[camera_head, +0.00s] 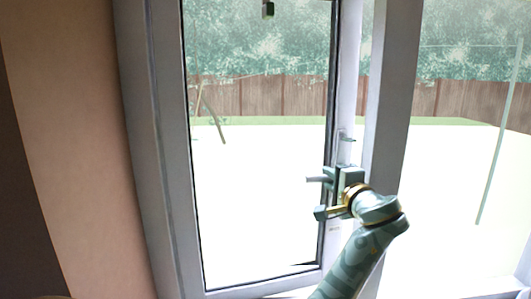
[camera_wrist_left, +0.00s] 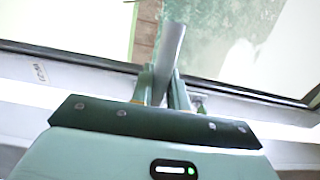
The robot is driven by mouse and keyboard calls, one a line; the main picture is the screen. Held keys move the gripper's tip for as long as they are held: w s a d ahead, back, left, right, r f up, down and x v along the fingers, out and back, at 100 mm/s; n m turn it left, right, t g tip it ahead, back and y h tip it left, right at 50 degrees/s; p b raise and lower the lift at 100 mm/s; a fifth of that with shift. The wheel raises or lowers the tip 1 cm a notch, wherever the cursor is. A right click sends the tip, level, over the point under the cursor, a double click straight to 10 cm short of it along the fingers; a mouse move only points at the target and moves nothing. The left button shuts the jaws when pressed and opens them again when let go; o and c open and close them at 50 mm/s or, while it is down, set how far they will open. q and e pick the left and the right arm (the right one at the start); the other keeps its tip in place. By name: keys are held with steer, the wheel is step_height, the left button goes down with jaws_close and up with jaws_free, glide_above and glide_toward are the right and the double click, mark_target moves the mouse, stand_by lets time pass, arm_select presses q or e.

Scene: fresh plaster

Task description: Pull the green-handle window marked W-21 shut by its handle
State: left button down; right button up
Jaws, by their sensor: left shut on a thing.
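The window sash (camera_head: 172,150) is pale grey-white and stands in the middle of the head view. A narrow strip of outdoors shows between its right side and the post (camera_head: 391,90), so it looks ajar. My left gripper (camera_head: 326,195) is at the sash's right side, shut on the handle. The handle's pale grey bar (camera_head: 315,180) sticks out leftward at the fingers. In the left wrist view the bar (camera_wrist_left: 172,45) rises between the fingers (camera_wrist_left: 163,92). A small label (camera_wrist_left: 40,71) on the frame is too small to read. My right gripper is out of view.
A tan wall (camera_head: 75,140) stands at the left. Glass to the right of the post shows a bright yard, a wooden fence (camera_head: 455,100) and trees. A small dark green thing (camera_head: 268,9) shows at the top of the pane.

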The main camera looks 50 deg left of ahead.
arm_select(q)
steer(key=shift+d, duration=0.1)
stand_by(0.3)
steer(key=shift+s, duration=0.1)
steer(key=shift+m+t+h, duration=0.5)
steer(key=shift+m+t, duration=0.2)
steer(key=shift+t, duration=0.2)
steer(key=shift+s+d+p, duration=1.05)
steer(key=shift+s+d, duration=0.35)
steer(key=shift+s, duration=0.2)
steer(key=shift+d+f, duration=0.1)
steer(key=shift+s, duration=0.15)
steer(key=shift+s+d+m+t+h+p, duration=0.35)
steer(key=shift+s+d+p, duration=0.2)
steer(key=shift+s, duration=0.2)
steer(key=shift+d, duration=0.1)
steer(key=shift+s+d+m+t+h+p, duration=0.3)
steer(key=shift+s+d+t, duration=0.15)
steer(key=shift+s, duration=0.35)
steer(key=shift+c, duration=1)
jaws_free()
